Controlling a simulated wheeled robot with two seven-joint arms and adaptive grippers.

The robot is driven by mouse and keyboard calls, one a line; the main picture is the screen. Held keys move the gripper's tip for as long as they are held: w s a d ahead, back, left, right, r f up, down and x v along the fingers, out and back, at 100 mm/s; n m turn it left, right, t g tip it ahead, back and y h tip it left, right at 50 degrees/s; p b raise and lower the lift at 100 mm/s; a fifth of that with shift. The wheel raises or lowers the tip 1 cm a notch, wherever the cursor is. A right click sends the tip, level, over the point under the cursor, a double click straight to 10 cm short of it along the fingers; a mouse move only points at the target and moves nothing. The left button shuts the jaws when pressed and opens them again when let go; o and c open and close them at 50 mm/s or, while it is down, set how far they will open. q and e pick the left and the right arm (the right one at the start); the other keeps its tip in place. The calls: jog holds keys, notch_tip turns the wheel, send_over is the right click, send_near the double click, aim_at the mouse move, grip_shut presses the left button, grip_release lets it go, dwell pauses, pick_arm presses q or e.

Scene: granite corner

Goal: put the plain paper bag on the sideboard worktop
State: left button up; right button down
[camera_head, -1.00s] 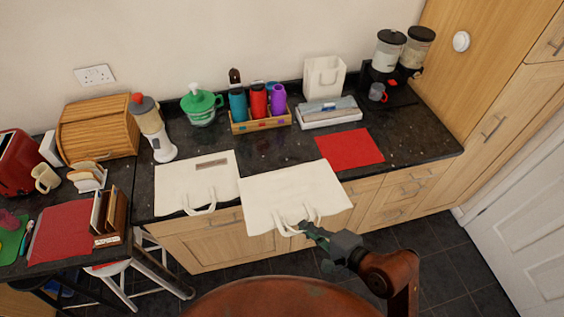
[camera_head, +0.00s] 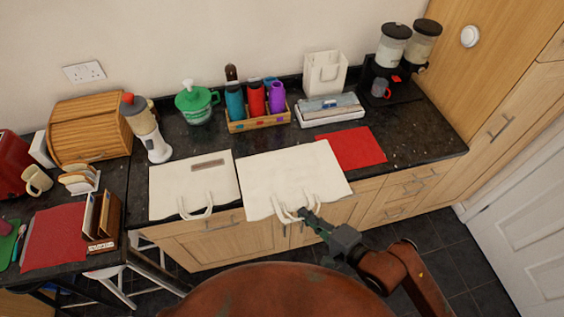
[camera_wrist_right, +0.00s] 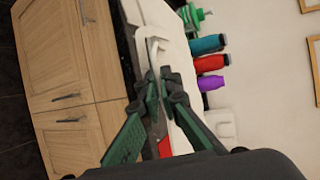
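The plain white paper bag (camera_head: 293,170) lies nearly flat over the front of the dark worktop (camera_head: 270,143), its handle end past the front edge. I cannot tell whether it rests on the worktop. My right gripper (camera_head: 304,214) is shut on its handles at that end. In the right wrist view the fingers (camera_wrist_right: 160,88) close around a white handle (camera_wrist_right: 153,52), with the bag (camera_wrist_right: 165,22) behind. My left gripper is out of view.
A second white bag with a grey strip (camera_head: 207,163) lies to the left. A red mat (camera_head: 351,148) is on the right. Behind are a bottle rack (camera_head: 258,121), a boxed tray (camera_head: 330,110), an upright white bag (camera_head: 325,75) and dispensers (camera_head: 392,45).

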aim_at(302, 205)
jog(key=w+f+b, duration=0.1)
jog(key=b, duration=0.1)
jog(key=w+a+b, duration=0.1)
jog(key=w+b, duration=0.1)
jog(key=b, duration=0.1)
jog(key=w+f+b, duration=0.1)
jog(key=b, duration=0.1)
jog(key=shift+w+a+f, duration=0.2)
jog(key=shift+w+f, duration=0.15)
jog(key=w, duration=0.2)
jog(key=w+a+f, duration=0.1)
jog(key=shift+w+a+b, duration=0.1)
jog(key=shift+w+b, duration=0.2)
jog(key=w+a+f+b, duration=0.1)
jog(key=w+f, duration=0.4)
jog(key=f, duration=0.4)
jog(key=shift+a+f, duration=0.2)
jog(key=shift+a, duration=0.15)
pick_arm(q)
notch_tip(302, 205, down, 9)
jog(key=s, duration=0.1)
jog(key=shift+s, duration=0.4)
pick_arm(e)
jog(key=c, duration=2.2)
grip_release()
jog(key=shift+o, duration=0.2)
jog(key=shift+r, duration=0.1)
jog(key=v, duration=1.2)
